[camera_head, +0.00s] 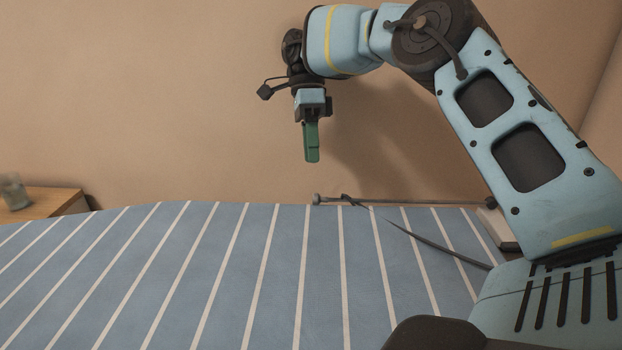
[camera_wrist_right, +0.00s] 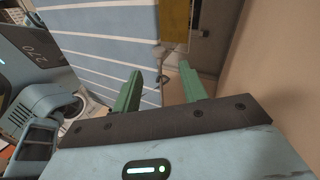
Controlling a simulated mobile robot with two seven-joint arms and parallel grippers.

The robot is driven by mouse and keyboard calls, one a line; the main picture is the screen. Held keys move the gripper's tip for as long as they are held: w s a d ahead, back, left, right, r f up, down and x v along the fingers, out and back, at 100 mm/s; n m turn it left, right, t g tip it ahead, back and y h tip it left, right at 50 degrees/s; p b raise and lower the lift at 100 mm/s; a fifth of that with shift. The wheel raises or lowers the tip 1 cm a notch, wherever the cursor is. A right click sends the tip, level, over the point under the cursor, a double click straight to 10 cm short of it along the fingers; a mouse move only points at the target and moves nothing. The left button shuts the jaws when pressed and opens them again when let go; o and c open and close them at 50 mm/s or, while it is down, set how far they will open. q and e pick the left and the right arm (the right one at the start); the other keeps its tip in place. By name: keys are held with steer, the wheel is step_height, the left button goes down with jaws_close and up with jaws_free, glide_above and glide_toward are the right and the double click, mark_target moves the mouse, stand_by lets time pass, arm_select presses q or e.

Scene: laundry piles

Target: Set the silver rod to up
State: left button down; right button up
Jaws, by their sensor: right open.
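A thin greyish rod (camera_head: 420,202) lies level along the wall just behind the bed's far edge in the head view, with a round knob at its left end. In the right wrist view a small pale knobbed piece (camera_wrist_right: 158,51) shows beyond the fingers; I cannot tell for sure that it is the same rod. My right gripper (camera_head: 312,160) points down above the rod's left end, apart from it. Its two green fingers (camera_wrist_right: 160,88) are spread with nothing between them. My left gripper is not in view.
A bed with a blue, white-striped cover (camera_head: 270,270) fills the foreground. A dark strap or cord (camera_head: 425,241) hangs across its right part. A wooden side table (camera_head: 45,203) with a glass (camera_head: 14,190) stands at the left. The tan wall is close behind the gripper.

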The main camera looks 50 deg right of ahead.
mark_target(314, 195)
steer(key=shift+s+a, duration=0.1)
steer(key=shift+x, duration=3.85)
jaws_close()
